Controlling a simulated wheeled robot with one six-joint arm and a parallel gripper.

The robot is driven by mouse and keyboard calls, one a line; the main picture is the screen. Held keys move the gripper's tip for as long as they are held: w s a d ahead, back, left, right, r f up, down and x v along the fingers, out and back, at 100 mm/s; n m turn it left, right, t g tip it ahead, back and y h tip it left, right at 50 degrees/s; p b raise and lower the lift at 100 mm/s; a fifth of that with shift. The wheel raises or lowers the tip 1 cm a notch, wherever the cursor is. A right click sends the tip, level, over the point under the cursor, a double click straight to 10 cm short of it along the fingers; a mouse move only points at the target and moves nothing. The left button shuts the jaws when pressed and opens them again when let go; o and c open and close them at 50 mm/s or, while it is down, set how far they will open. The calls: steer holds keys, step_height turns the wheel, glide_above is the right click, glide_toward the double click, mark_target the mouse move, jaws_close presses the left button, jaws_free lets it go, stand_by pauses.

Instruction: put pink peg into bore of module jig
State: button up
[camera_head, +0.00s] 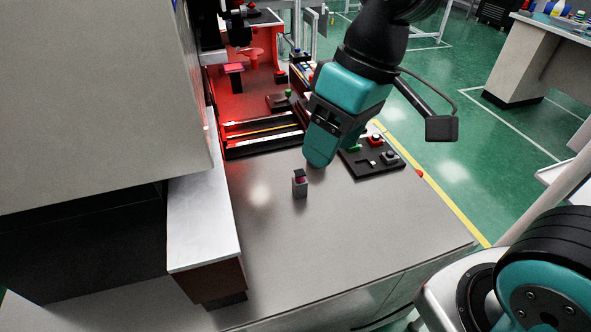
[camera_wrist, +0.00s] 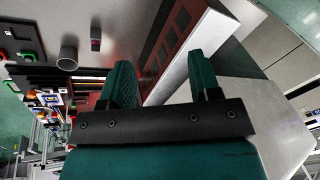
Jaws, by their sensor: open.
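A small grey block with a dark top and a pinkish band (camera_head: 299,183) stands on the bare table; the pink part may be the pink peg. It also shows in the wrist view (camera_wrist: 95,40) at the top. My gripper (camera_head: 318,160) is above the table, just behind and right of this block in the head view. In the wrist view my gripper (camera_wrist: 160,82) has its teal fingers spread, with nothing between them. A grey round cup-like part (camera_wrist: 67,58) stands near the block. I cannot tell for sure which part is the module jig.
A black board (camera_head: 370,158) with grey parts and a green part lies right of my gripper. Black rails (camera_head: 262,135) and red-lit fixtures lie farther back. A pale raised ledge (camera_head: 200,225) bounds the left side. The table front (camera_head: 340,245) is clear.

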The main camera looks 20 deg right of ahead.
steer(key=w+f+h+b, duration=0.1)
steer(key=w+f, duration=0.3)
steer(key=w, duration=0.7)
steer(key=m+h, duration=0.1)
steer(key=h, duration=0.1)
glide_above(300, 173)
steer(key=f, duration=2.1)
steer(key=shift+w+a+f, duration=0.2)
steer(key=shift+w+a, duration=0.1)
steer(key=shift+a, duration=0.05)
steer(key=shift+s+d+f+p, duration=0.15)
steer(key=shift+f+p, duration=0.1)
steer(key=shift+f, duration=1.15)
steer(key=shift+s+d+f+p, duration=0.1)
steer(key=shift+d+f+p, duration=0.1)
steer(key=shift+f, duration=1.15)
steer(key=c, duration=1)
